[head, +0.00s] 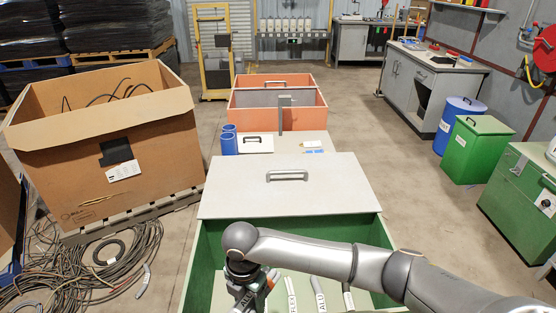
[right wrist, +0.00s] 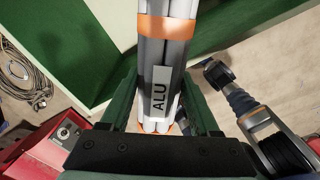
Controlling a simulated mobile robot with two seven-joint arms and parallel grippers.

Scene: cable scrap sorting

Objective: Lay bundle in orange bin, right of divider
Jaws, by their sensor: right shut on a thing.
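The bundle is several pale grey lengths with orange bands and an ALU label. It fills the middle of the right wrist view (right wrist: 165,60); in the head view only part of it (head: 246,300) shows under my wrist. My right gripper (right wrist: 155,115) is shut around it, above the green bin. The orange bin (head: 307,116) stands farther off at centre, well away from the gripper. Its grey divider (head: 285,115) stands upright near the middle; the bin's floor is hidden. My left gripper is not visible in the head view.
The green bin (head: 205,250) holds other labelled pieces, with a pale handled lid (head: 288,195) at its back. Blue cylinders (head: 229,142) and a white handled case (head: 256,145) stand before the orange bin. A cardboard box (head: 140,150) stands left, loose cable (head: 120,255) below it.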

